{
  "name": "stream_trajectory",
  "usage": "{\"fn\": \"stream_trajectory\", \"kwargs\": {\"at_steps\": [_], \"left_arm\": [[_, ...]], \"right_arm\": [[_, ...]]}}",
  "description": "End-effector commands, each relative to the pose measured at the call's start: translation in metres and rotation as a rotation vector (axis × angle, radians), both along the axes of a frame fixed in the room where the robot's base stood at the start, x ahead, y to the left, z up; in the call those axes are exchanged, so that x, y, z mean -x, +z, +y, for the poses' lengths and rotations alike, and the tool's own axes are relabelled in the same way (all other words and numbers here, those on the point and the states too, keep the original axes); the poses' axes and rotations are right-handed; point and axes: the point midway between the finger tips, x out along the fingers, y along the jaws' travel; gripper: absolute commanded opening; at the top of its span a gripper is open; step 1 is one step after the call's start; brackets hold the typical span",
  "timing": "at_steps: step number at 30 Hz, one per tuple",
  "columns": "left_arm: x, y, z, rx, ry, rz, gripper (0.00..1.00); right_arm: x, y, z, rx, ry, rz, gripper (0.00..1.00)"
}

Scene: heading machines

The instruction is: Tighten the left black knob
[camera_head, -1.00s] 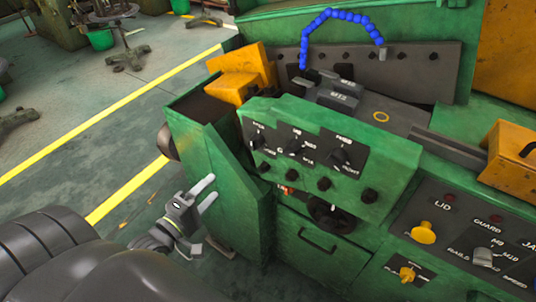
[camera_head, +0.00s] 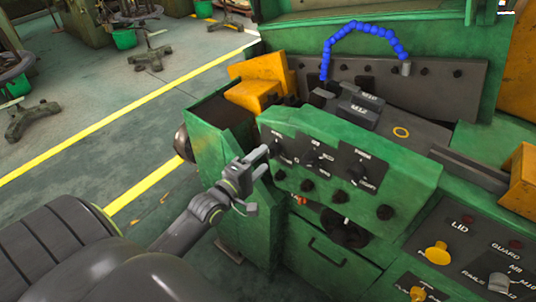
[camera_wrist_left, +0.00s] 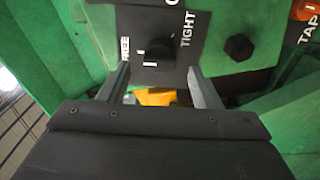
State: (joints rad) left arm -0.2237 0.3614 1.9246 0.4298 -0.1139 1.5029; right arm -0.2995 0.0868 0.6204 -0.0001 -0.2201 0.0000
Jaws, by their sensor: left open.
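The left black knob (camera_head: 276,148) sits at the left end of the dark label panel on the green machine's front. In the left wrist view the black knob (camera_wrist_left: 158,50) lies between the words "FREE" and "TIGHT". A short white mark shows at its edge, nearer the "FREE" side. My left gripper (camera_head: 265,161) is close in front of the knob in the head view. In the left wrist view my left gripper (camera_wrist_left: 161,82) is open, its fingers apart with the knob just beyond and between their tips. No contact is visible. My right gripper is out of view.
Two more knobs (camera_head: 316,157) (camera_head: 358,171) sit to the right on the panel, with black bolts (camera_head: 307,185) below. A black handwheel (camera_head: 345,233) is lower down. Green floor lies open to the left.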

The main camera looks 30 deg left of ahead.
Motion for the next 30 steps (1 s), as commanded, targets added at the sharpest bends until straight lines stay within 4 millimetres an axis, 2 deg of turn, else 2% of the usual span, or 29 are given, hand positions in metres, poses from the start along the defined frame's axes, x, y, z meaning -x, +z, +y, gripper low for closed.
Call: {"fn": "stream_trajectory", "kwargs": {"at_steps": [3, 7, 19, 30], "left_arm": [[-0.019, 0.0, -0.002, 0.001, 0.0, -0.001, 0.58], [-0.031, 0.0, -0.002, 0.0, 0.0, 0.0, 0.58], [-0.037, 0.0, -0.003, 0.0, 0.0, 0.001, 0.58], [-0.037, 0.0, -0.003, 0.0, 0.0, 0.001, 0.13]], "right_arm": [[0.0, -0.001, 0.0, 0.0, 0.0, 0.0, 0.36], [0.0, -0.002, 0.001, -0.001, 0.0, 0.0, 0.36], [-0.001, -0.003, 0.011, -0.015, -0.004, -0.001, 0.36], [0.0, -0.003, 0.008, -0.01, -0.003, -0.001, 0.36]]}}
